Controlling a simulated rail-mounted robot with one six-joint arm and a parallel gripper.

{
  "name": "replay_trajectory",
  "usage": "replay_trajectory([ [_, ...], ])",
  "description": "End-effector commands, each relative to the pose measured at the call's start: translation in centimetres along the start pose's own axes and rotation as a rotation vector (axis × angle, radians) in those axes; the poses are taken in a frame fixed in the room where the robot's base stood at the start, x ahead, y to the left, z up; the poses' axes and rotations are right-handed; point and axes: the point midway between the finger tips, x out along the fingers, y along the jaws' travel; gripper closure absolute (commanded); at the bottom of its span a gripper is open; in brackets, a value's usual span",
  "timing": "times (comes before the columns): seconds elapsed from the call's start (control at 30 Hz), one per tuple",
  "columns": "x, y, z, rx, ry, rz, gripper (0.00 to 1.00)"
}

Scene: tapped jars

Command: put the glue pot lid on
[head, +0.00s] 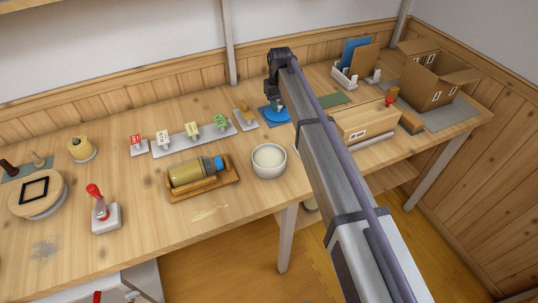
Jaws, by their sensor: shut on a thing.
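The glue pot (269,161) is a white round pot, open at the top, with cream-coloured glue inside. It stands upright near the table's front edge. A round blue lid (284,117) is behind it, at or just above a darker blue square mat (263,118). My gripper (279,106) points down over the lid and is shut on it near its middle. The fingertips are small and partly hidden by my arm, so I cannot tell whether the lid touches the mat.
A wooden tray (231,187) with a lying jar (190,172) is left of the pot. Several small labelled signs stand behind it. A red-handled tool (105,215) stands at left. The table between pot and mat looks clear.

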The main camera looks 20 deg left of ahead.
Motion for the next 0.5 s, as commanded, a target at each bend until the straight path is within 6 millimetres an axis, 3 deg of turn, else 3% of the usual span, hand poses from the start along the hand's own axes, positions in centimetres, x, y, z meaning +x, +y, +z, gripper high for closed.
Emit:
replay_trajectory([
  [0.17, -0.4, 0.0, 0.0, 0.000, 0.000, 0.000, 0.93],
  [0.5, -3.2, 0.0, 0.0, 0.000, 0.000, 0.000, 0.93],
])
